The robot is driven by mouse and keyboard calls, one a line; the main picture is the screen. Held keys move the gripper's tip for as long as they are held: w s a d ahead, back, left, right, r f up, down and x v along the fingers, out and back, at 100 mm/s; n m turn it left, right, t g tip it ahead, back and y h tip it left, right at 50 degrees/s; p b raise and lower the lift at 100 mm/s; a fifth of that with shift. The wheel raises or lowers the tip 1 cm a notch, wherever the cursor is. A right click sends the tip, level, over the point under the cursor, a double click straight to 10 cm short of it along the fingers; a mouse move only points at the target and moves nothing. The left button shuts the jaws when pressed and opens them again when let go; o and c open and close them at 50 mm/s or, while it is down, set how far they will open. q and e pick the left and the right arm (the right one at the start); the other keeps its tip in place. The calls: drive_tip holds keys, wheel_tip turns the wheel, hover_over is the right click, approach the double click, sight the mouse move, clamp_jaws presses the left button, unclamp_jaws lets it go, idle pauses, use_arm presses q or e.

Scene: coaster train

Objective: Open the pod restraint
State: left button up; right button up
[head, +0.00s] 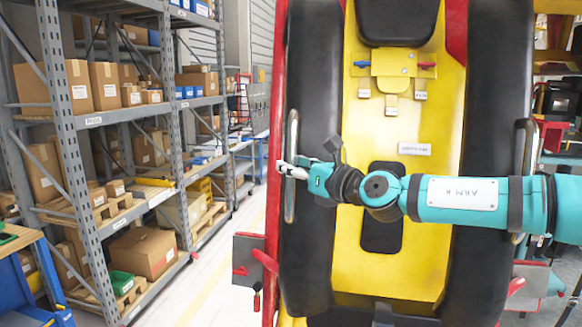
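The pod restraint has two long black padded bars, the left bar (308,90) and the right bar (497,90), in front of a yellow seat panel (352,260). A metal grab handle (291,205) runs along the left bar, and another handle (525,150) along the right bar. My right gripper (291,169) reaches across the seat from the right. Its fingertips overlap the middle of the left handle. I cannot tell whether they are closed around it. My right arm hides part of the right bar and seat. My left gripper is not in view.
A yellow latch plate (394,66) with blue and red levers and small tags sits high on the seat. Red-handled grey brackets flank the seat low down, the left bracket (252,262) among them. Shelving with boxes (143,252) stands left, beyond a clear floor strip.

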clamp_jaws()
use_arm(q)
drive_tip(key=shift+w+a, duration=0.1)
use_arm(e)
drive_tip(key=shift+w+a+f, duration=0.25)
drive_tip(key=shift+w, duration=0.05)
drive_tip(key=shift+s+a+r+m, duration=0.1)
drive_tip(key=shift+r+m, duration=0.05)
drive_tip(key=shift+r, duration=0.2)
drive_tip(key=shift+s+a+r+m, duration=0.1)
drive_tip(key=shift+r+m, duration=0.05)
drive_tip(key=shift+r, duration=0.2)
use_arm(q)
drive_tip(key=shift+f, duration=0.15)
use_arm(e)
drive_tip(key=s+a+r+m+g, duration=0.1)
drive_tip(key=s+r, duration=0.2)
drive_tip(key=r, duration=0.5)
drive_tip(key=s+r+m+g+h, duration=0.1)
drive_tip(key=s+r+m, duration=0.1)
drive_tip(key=r, duration=0.6)
drive_tip(key=s+a+r+m+g, duration=0.1)
drive_tip(key=s+r, duration=0.3)
drive_tip(key=r, duration=0.4)
drive_tip(key=shift+s+a+r+m+g, duration=0.15)
drive_tip(key=shift+a+m+g, duration=0.15)
drive_tip(key=shift+g, duration=0.1)
